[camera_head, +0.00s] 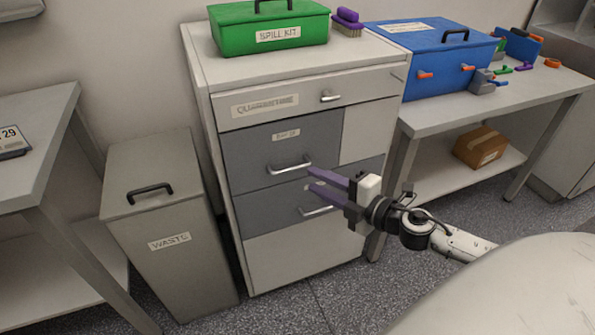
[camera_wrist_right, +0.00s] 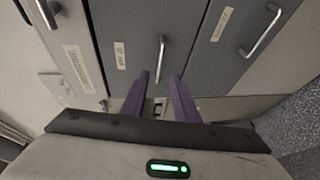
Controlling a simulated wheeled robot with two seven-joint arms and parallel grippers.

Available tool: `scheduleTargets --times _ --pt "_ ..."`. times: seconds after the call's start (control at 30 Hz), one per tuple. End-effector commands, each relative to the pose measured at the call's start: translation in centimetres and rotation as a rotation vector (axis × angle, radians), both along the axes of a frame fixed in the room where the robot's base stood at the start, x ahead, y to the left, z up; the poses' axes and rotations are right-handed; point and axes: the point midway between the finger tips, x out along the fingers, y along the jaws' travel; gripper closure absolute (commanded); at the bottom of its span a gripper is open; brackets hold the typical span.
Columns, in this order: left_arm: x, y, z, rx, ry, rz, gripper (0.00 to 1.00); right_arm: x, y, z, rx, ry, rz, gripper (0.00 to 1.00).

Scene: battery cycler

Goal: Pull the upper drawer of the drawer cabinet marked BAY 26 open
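The drawer cabinet (camera_head: 300,262) stands in the middle of the head view. Its upper grey drawer (camera_head: 242,160) has a small label (camera_head: 286,134) that looks like BAY 26, and a silver bar handle (camera_head: 289,166). The drawer looks shut. Below it is a second grey drawer (camera_head: 262,216) with a similar handle (camera_head: 317,211); my gripper partly covers it. My right gripper (camera_head: 310,179) is open and empty, its purple fingers pointing at the upper grey drawer. In the wrist view the upper drawer's handle (camera_wrist_right: 161,58) lies ahead, roughly between the fingertips (camera_wrist_right: 158,78). My left gripper is out of view.
A pale QUARANTINE drawer (camera_head: 306,97) with its own handle (camera_head: 330,97) is above. A green spill kit (camera_head: 262,27) and purple brush (camera_head: 347,22) sit on top. A WASTE bin (camera_head: 165,215) stands left; a bench (camera_head: 490,102) with a blue box (camera_head: 432,60) stands right.

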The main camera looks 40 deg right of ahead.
Motion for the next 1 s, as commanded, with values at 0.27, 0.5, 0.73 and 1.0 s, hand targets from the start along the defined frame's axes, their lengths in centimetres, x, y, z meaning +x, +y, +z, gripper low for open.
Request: scheduleTargets --times 0.27,0.5,0.73,1.0 --pt "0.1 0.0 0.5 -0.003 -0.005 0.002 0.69 4.3 0.7 -0.7 0.002 -0.003 -0.003 0.72" --pt "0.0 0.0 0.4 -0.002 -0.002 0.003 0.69 6.7 1.1 -1.2 0.004 0.000 -0.003 0.72" --pt "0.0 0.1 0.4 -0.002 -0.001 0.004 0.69 7.3 1.2 -1.5 0.003 0.002 -0.003 0.72" --pt "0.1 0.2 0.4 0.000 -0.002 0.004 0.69 7.3 1.2 -1.5 0.003 0.002 -0.003 0.86"
